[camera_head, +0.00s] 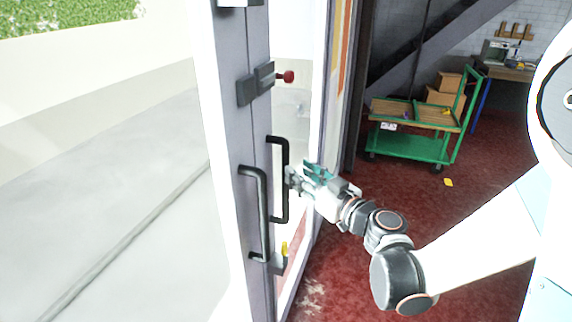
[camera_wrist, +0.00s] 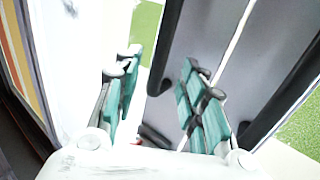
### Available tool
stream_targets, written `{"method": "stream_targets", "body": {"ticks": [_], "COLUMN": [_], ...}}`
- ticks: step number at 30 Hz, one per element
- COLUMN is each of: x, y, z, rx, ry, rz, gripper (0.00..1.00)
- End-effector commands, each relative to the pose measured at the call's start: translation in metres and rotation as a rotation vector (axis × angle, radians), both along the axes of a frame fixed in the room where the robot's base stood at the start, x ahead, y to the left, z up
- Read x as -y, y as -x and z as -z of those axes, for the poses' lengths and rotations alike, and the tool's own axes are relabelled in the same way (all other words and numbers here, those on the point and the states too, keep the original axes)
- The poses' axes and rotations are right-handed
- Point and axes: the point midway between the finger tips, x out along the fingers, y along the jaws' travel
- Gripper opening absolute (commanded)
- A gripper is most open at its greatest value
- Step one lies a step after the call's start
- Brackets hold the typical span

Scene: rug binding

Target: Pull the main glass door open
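The glass door has a grey frame (camera_head: 232,140) that stands upright at the left-centre of the head view. Two black bar handles show on it: a nearer one (camera_head: 265,215) and one on the room side (camera_head: 286,205). My gripper (camera_head: 293,180) is beside the room-side handle. In the wrist view, my gripper's teal fingers (camera_wrist: 160,90) are spread apart, with a dark handle bar (camera_wrist: 168,40) in the gap between them. I cannot tell whether either finger touches the bar. Another dark bar (camera_wrist: 290,90) shows to the right, outside the fingers.
A lock with a red knob (camera_head: 287,77) sits above the handles, and a yellow item (camera_head: 284,248) is below them. A green cart (camera_head: 412,147) with boxes stands farther back. Red floor (camera_head: 480,215) lies open on the right. A small yellow object (camera_head: 448,182) lies there.

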Motion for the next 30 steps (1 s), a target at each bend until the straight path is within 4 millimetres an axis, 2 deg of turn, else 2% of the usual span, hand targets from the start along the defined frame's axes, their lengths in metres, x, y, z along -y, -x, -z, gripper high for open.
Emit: {"method": "stream_targets", "body": {"ticks": [3, 10, 16, 24, 25, 30], "x": [-0.015, -0.035, -0.042, -0.043, -0.043, -0.043], "y": [-0.019, -0.047, -0.057, -0.058, -0.058, -0.058], "z": [0.001, 0.001, 0.000, 0.000, 0.000, 0.000], "rx": [0.000, 0.000, 0.000, 0.000, 0.000, 0.000], "ry": [0.000, 0.000, 0.000, 0.000, 0.000, 0.000], "rz": [-0.003, -0.001, 0.000, 0.000, 0.000, 0.000], "gripper": [0.38, 0.38, 0.38, 0.38, 0.36, 0.00]}}
